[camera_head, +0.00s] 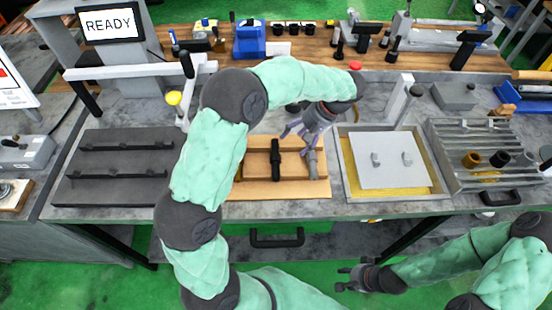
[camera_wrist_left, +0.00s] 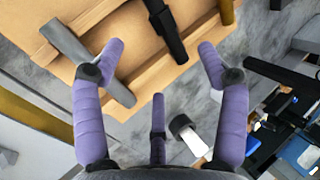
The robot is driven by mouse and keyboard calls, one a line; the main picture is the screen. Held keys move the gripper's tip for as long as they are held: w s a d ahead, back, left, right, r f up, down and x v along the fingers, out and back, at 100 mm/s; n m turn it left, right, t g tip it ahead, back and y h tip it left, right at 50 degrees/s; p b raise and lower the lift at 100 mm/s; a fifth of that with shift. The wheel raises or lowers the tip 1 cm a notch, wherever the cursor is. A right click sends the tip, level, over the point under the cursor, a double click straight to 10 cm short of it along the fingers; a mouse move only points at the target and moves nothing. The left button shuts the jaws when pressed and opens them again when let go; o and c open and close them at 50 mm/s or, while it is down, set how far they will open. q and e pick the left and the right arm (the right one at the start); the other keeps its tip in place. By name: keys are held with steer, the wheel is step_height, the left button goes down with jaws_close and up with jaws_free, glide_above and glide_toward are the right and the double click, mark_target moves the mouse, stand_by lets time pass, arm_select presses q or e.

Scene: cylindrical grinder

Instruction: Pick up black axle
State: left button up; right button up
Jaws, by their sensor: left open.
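The black axle (camera_head: 275,160) lies across a wooden holder (camera_head: 290,189) on the bench; it also shows at the top of the left wrist view (camera_wrist_left: 165,28). A grey axle (camera_head: 311,162) lies beside it on the right, and in the left wrist view it lies at the upper left (camera_wrist_left: 72,48). My left gripper (camera_head: 297,131) is open and empty above the back edge of the holder, with its purple fingers (camera_wrist_left: 158,62) spread and apart from the black axle. My right gripper (camera_head: 352,278) is low in front of the bench, empty, its fingers apart.
A dark plate with bars (camera_head: 110,180) lies to the left. A tray with a light lid plate (camera_head: 385,160) and a grey ribbed rack (camera_head: 480,160) stand to the right. A post with a red top (camera_head: 354,68) stands behind. My left arm hides the holder's left part.

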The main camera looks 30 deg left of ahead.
mark_target(279, 157)
arm_select(q)
steer(key=b+x, duration=0.1)
steer(key=x, duration=0.4)
steer(key=shift+s+a+f, duration=0.1)
steer(key=shift+s+f, duration=0.1)
steer(key=shift+f, duration=0.05)
steer(key=b+x, duration=0.1)
steer(key=x, duration=0.4)
steer(key=shift+r, duration=0.1)
jaws_close()
